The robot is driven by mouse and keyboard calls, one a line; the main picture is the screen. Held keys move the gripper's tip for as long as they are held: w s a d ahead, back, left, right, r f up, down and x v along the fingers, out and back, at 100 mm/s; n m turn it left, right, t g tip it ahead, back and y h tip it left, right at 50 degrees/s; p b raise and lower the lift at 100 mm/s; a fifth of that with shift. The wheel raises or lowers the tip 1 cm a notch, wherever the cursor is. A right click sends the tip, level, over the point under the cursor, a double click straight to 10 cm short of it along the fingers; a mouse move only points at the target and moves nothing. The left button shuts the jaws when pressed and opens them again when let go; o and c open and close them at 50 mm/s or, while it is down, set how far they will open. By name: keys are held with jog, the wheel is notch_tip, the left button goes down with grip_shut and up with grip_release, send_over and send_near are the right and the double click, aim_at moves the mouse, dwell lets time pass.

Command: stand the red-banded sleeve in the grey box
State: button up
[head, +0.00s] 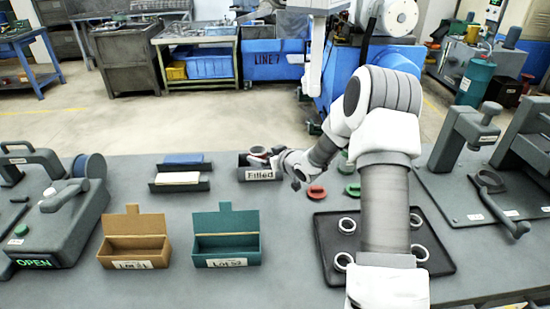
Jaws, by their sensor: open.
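The grey box (258,174), labelled "Filled", stands at the back middle of the bench. A pale ring-shaped sleeve end (257,150) shows above its rim, with a reddish patch just below it. I take this for the red-banded sleeve, but it is small and partly hidden by the box wall and my gripper. Whether it stands upright or leans is not clear. My gripper (279,165) is at the box's right end, open, its fingers close to the sleeve. I cannot tell whether they touch it.
A black tray (329,268) with several pale rings lies under my arm. Red (316,192) and green (353,189) discs lie right of the box. A brown box (134,247) and a teal box (226,243) stand front left. Machines stand at both sides.

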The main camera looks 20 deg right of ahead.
jog(key=s+d+r+m+g+h, duration=0.1)
jog(key=s+d+r+g+h, duration=0.15)
jog(key=s+r, duration=0.7)
jog(key=s+d+r+m+g+h, duration=0.1)
jog(key=s+r+h, duration=0.3)
jog(key=s+r, duration=0.55)
jog(key=s+a+m+g+y, duration=0.1)
jog(key=s+a+g, duration=0.1)
jog(key=s, duration=1)
jog(key=s+a+r+m+g+y, duration=0.1)
jog(key=s+a, duration=0.3)
jog(key=s, duration=0.9)
jog(key=shift+a+r+g, duration=0.25)
jog(key=shift+r+g, duration=0.05)
jog(key=shift+g, duration=0.05)
